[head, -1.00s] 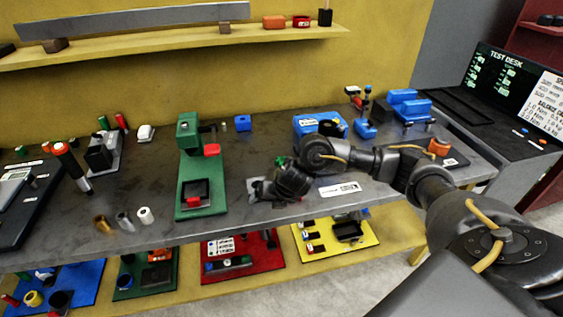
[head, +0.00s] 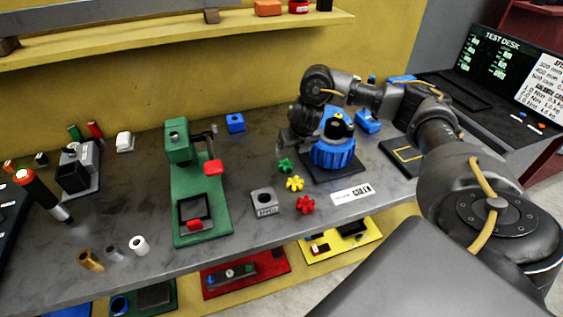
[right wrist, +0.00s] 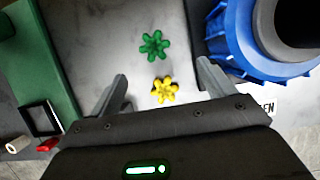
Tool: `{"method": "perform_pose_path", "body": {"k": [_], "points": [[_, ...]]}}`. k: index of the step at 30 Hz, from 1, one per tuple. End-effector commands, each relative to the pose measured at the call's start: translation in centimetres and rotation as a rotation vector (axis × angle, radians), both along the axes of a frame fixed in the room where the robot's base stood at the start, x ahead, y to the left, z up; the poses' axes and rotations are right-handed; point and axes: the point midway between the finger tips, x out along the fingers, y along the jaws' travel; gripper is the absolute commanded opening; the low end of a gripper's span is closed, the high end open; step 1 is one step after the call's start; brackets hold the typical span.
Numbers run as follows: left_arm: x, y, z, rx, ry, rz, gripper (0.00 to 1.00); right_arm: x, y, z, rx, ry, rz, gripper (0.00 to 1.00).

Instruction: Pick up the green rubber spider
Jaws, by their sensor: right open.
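The green rubber spider (head: 285,165) is a small star-shaped piece lying flat on the grey bench, behind a yellow spider (head: 295,183) and a red spider (head: 305,205). My right gripper (head: 284,152) hangs above and just behind the green spider in the head view; its fingers are hard to make out there. In the right wrist view the gripper (right wrist: 161,78) is open and empty. The green spider (right wrist: 154,45) lies beyond the fingertips, and the yellow spider (right wrist: 165,90) shows between the fingers. My left gripper is not in view.
A blue round fixture (head: 334,155) stands close to the right of the spiders. A green press (head: 185,186) stands to the left, and a small grey block (head: 265,202) sits in front. A white label (head: 352,194) lies near the bench's front edge.

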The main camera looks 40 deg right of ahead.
Motion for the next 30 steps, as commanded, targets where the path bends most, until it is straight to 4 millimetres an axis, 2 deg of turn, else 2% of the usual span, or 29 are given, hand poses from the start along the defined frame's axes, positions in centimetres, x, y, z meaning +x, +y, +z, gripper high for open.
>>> {"method": "perform_pose_path", "body": {"k": [3,8,12,19,24,30], "points": [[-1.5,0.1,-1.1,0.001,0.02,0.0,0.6,1.0,0.7,-1.8,0.004,0.003,0.012,0.82],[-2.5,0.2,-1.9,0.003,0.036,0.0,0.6,2.1,0.6,-4.0,0.004,0.003,0.016,0.82],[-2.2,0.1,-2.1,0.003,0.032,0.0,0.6,2.5,0.3,-5.0,0.002,0.001,0.014,0.82],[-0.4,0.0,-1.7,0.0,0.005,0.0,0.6,2.7,0.0,-5.4,0.002,0.001,0.012,0.82],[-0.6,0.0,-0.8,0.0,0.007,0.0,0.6,3.7,-0.3,-7.6,0.002,0.004,0.01,0.82],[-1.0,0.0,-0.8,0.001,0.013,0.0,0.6,4.4,-0.6,-9.7,0.002,0.0,0.012,0.82]]}}
